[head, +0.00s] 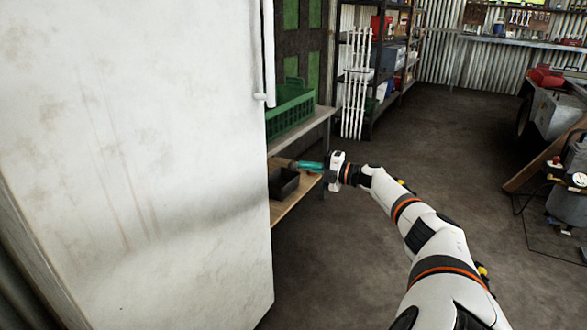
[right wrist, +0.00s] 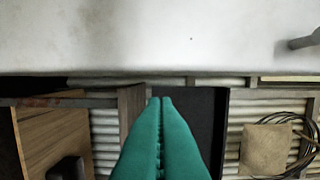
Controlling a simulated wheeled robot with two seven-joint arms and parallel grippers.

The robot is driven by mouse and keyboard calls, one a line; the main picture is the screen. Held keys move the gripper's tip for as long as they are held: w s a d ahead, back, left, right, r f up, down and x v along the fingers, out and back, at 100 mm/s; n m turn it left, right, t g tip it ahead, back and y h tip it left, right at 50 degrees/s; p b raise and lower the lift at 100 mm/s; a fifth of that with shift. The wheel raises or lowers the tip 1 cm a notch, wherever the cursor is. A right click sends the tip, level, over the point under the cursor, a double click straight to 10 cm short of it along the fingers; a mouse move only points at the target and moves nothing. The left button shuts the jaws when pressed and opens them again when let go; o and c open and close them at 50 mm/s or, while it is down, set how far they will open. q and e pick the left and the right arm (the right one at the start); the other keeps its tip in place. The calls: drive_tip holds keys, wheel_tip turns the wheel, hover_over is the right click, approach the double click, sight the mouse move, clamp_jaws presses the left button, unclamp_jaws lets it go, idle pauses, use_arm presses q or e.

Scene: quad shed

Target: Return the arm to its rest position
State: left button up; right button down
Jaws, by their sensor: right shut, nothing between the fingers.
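My right arm reaches forward from the bottom right of the head view. Its gripper (head: 296,165), with teal fingers, is shut and empty. It is at the right of the white cabinet's edge, at the shelf unit, just above and beside a small black bin (head: 284,187). In the right wrist view the two teal fingers (right wrist: 160,102) lie together with nothing between them. I cannot tell whether the fingers touch the bin or shelf. My left gripper is not in view.
A tall white cabinet (head: 130,150) with a handle fills the left. A green crate (head: 290,112) stands on the upper shelf above a wooden lower shelf (head: 290,206). White rods (head: 354,85) lean at the back. A wheeled cart (head: 556,108) stands right. The middle floor (head: 430,150) is clear.

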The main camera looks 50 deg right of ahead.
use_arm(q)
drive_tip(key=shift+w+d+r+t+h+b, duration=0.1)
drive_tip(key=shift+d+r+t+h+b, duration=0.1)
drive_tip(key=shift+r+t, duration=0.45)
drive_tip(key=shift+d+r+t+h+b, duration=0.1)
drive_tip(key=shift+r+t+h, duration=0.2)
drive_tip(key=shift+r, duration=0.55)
use_arm(e)
drive_tip(key=shift+s+d, duration=1.1)
drive_tip(key=shift+d, duration=0.25)
drive_tip(key=shift+f, duration=0.1)
